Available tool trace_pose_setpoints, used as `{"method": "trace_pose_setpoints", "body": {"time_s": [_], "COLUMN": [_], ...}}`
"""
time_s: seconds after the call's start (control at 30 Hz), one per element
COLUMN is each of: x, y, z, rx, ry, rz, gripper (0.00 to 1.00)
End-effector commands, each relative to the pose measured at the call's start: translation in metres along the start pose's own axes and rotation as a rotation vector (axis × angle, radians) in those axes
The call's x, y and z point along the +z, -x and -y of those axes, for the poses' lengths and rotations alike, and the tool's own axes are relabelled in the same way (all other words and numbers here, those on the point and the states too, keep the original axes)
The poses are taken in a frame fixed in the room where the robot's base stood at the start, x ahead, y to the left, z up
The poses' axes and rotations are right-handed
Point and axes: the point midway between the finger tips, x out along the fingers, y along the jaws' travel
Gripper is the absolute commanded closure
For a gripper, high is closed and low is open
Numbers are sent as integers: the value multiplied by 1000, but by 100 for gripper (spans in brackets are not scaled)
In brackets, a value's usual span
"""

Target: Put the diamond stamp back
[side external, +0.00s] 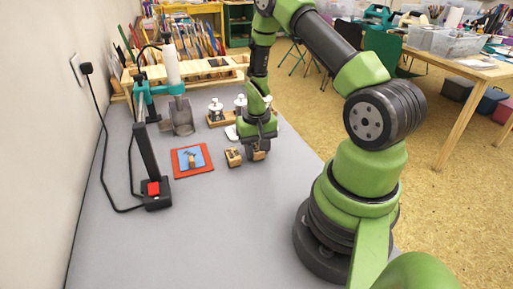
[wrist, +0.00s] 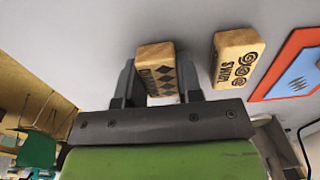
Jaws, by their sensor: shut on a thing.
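The diamond stamp (wrist: 157,70) is a wooden block with dark diamonds and lettering on its face. My gripper (wrist: 157,85) is shut on it, one finger on each side. In the side view my gripper (side external: 258,151) is low over the grey table, and the stamp (side external: 259,155) shows small below its fingers. I cannot tell whether it touches the table. A second wooden block, the swirl stamp (wrist: 237,57), stands apart beside it. It also shows left of my gripper in the side view (side external: 233,157).
A red-bordered blue card (side external: 180,167) lies left of the stamps; it also shows in the wrist view (wrist: 282,70). A wooden rack with white-topped pieces (side external: 216,110) is behind my gripper. A teal-armed stand (side external: 158,88) is at left. The table's front (side external: 200,235) is clear.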

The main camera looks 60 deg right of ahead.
Motion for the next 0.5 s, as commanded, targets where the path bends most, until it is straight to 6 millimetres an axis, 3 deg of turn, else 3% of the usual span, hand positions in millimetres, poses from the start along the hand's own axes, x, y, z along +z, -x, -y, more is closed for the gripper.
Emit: {"method": "trace_pose_setpoints", "body": {"time_s": [0.13, 0.17, 0.23, 0.5], "x": [0, 0, 0, 0], "y": [-3, -3, -2, -2], "z": [0, 0, 0, 0], "rx": [0, 0, 0, 0], "ry": [0, 0, 0, 0], "rz": [1, 0, 0, 0], "gripper": [82, 60, 44, 41]}}
